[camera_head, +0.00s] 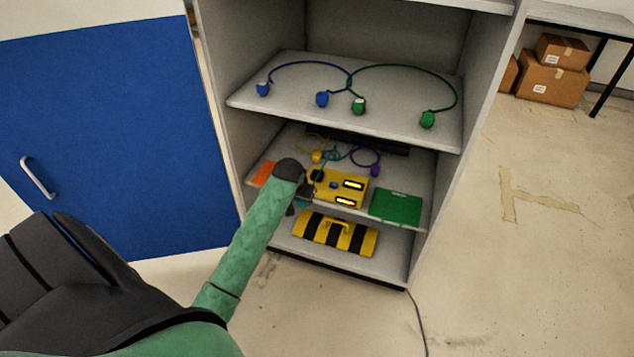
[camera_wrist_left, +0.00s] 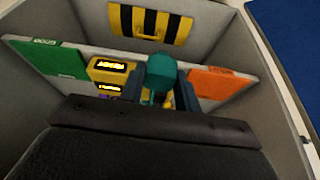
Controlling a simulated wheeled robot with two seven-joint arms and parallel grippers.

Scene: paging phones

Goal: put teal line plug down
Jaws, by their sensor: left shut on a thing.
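My left gripper (camera_wrist_left: 165,90) is shut on the teal line plug (camera_wrist_left: 161,72), which shows between the two fingers in the left wrist view. In the head view the left arm reaches into the cabinet, and the gripper (camera_head: 300,190) is at the front of the middle shelf (camera_head: 385,217), left of a yellow box (camera_head: 341,188) with two lit displays. The arm hides most of the plug there. A thin teal cord (camera_head: 333,153) lies further back on that shelf. My right gripper is not in view.
An orange pad (camera_head: 262,173) lies left and a green pad (camera_head: 397,207) right on the shelf. Purple (camera_head: 375,169) and yellow (camera_head: 317,156) plugs lie behind. A striped case (camera_head: 335,233) sits below. The blue door (camera_head: 110,130) stands open.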

